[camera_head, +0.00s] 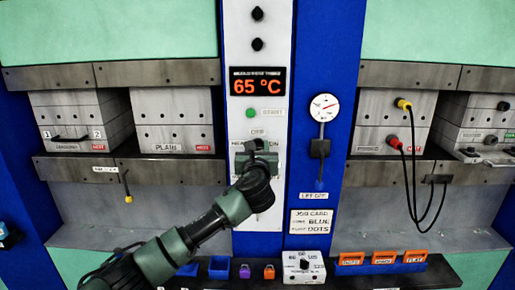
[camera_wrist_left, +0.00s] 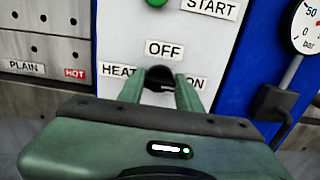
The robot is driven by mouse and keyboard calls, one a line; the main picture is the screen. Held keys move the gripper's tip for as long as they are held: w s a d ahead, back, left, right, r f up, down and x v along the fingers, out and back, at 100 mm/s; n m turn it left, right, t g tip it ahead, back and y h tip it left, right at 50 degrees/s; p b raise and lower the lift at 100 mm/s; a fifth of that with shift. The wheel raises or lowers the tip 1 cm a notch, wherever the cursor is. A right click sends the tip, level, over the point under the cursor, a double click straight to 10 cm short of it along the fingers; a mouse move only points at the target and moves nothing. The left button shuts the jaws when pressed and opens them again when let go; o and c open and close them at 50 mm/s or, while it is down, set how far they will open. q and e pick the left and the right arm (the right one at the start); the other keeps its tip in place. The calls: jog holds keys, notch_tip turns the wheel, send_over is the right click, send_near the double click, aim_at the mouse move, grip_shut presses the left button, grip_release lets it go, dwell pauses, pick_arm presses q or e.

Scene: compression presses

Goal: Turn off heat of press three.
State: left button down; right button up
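The heat switch (camera_wrist_left: 158,84) is a dark knob on the white centre panel, under an OFF label (camera_wrist_left: 165,48), with HEAT to its left and ON to its right. My left gripper (camera_head: 256,148) is in front of it. In the left wrist view the two green fingers (camera_wrist_left: 160,92) stand apart, one on each side of the knob. Whether they press on it is unclear. The fingers hide much of the knob, so its direction cannot be told. The display (camera_head: 257,81) above reads 65 °C in orange. My right gripper is not in view.
A green START button (camera_head: 250,114) sits above the switch. A pressure gauge (camera_head: 323,107) with a dark lever (camera_head: 320,148) is on the blue post to the right. Press openings with grey blocks flank the panel. A ledge below holds small coloured bins and a white box (camera_head: 304,267).

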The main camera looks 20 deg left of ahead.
pick_arm(q)
jog(key=shift+n, duration=0.4)
jog(key=shift+a+f+n+b, duration=0.1)
jog(key=shift+n+b, duration=0.55)
jog(key=shift+n, duration=2.2)
jog(key=shift+a+f+n+b, duration=0.15)
jog(key=shift+n+b, duration=0.55)
jog(key=shift+n, duration=2.1)
jog(key=shift+d+f+n+b, duration=0.1)
jog(key=shift+n+b, duration=0.55)
jog(key=shift+n, duration=2.2)
jog(key=c, duration=1)
grip_release()
jog(key=shift+s+a, duration=0.1)
jog(key=shift+o, duration=0.2)
jog(key=shift+r, duration=0.1)
